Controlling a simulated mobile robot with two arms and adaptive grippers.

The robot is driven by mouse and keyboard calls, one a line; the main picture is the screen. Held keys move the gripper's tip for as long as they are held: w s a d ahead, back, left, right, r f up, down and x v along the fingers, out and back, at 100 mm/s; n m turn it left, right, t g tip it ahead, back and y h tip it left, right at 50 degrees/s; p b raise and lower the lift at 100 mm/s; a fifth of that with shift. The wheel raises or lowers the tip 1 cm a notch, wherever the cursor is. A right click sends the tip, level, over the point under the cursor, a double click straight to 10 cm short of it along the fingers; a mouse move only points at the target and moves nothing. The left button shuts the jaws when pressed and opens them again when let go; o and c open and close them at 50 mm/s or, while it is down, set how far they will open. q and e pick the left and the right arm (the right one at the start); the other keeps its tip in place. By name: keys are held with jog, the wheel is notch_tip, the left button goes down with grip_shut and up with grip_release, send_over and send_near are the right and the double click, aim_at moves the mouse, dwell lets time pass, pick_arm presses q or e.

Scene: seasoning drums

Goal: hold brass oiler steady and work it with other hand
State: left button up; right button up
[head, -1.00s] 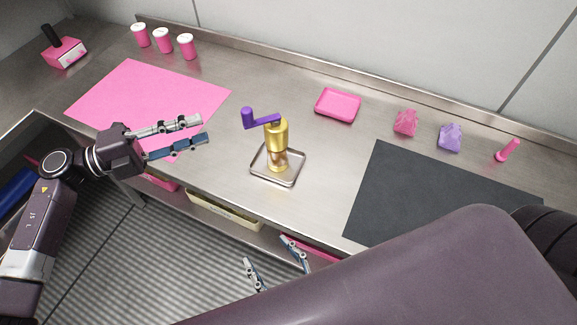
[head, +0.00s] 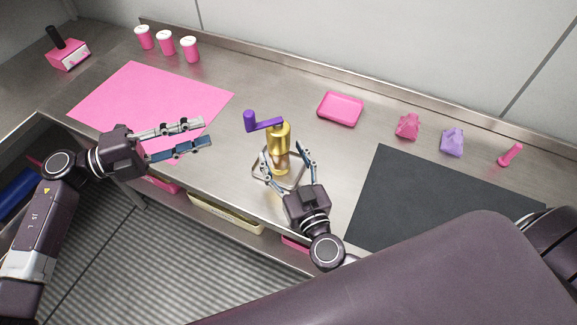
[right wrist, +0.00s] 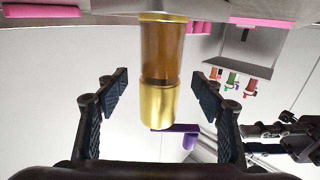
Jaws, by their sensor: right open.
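In the right wrist view the oiler (right wrist: 161,60) appears upside down, with an amber, see-through body and a gold part. My right gripper (head: 286,160) is open, with one finger on each side of the oiler. Gaps show between fingers and oiler in the right wrist view. My left gripper (head: 205,133) is open and empty, left of the oiler, above the edge of the pink mat.
A pink mat (head: 140,95) lies at left and a dark mat (head: 430,205) at right. Three pink jars (head: 165,43), a pink tray (head: 340,108), a pink bag (head: 408,127), a purple bag (head: 452,142) and a pink item (head: 511,155) stand towards the back.

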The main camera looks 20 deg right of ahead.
aim_at(283, 155)
jog(key=shift+w, duration=1.55)
jog(key=shift+c, duration=0.2)
